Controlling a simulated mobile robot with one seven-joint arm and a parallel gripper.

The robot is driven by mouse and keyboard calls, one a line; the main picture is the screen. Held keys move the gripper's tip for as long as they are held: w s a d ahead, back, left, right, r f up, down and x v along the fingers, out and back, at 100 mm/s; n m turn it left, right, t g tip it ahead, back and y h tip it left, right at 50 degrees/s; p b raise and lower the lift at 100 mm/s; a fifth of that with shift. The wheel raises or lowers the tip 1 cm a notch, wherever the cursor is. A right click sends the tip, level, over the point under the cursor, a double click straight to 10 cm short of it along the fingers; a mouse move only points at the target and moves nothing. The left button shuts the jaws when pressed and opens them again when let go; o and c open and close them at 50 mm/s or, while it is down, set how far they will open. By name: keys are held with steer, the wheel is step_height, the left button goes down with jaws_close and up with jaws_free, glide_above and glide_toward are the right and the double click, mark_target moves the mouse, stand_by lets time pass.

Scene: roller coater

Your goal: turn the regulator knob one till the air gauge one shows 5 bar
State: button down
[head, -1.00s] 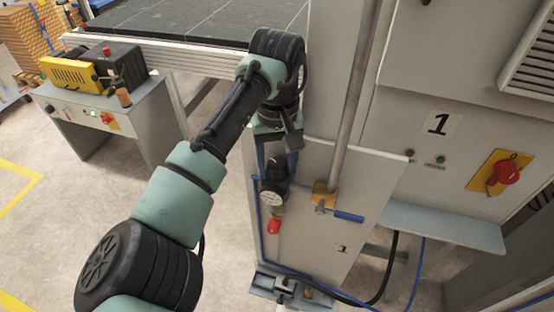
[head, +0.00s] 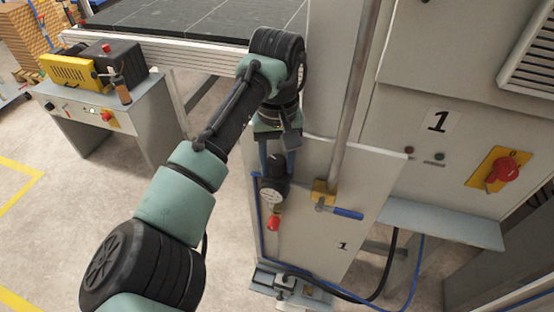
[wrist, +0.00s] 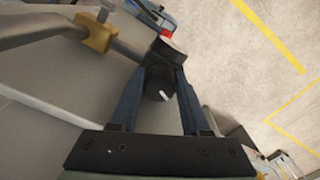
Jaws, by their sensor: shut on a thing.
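Regulator knob one (wrist: 157,86) is black with a white mark on its end. In the wrist view it sits between the two blue fingers of my gripper (wrist: 163,72), which are shut on it. In the head view my gripper (head: 278,155) reaches down to the regulator from above, and the knob is mostly hidden there.
A blue-handled valve (head: 347,213) on a metal pipe (head: 352,110) is close on the right. The cabinet (head: 400,170) carries a red switch (head: 504,171) on a yellow plate. A blue hose (head: 258,225) runs down the panel. Open floor (head: 110,200) is on the left.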

steer(key=m+p, duration=0.2)
steer(key=m, duration=0.4)
steer(key=shift+r, duration=0.1)
steer(key=m, duration=0.3)
steer(key=shift+w+a+m+p, duration=0.1)
steer(key=shift+m+p, duration=0.3)
steer(key=shift+m, duration=1.6)
steer(key=c, duration=0.7)
jaws_free()
steer(key=shift+o, duration=0.2)
steer(key=shift+p, duration=0.3)
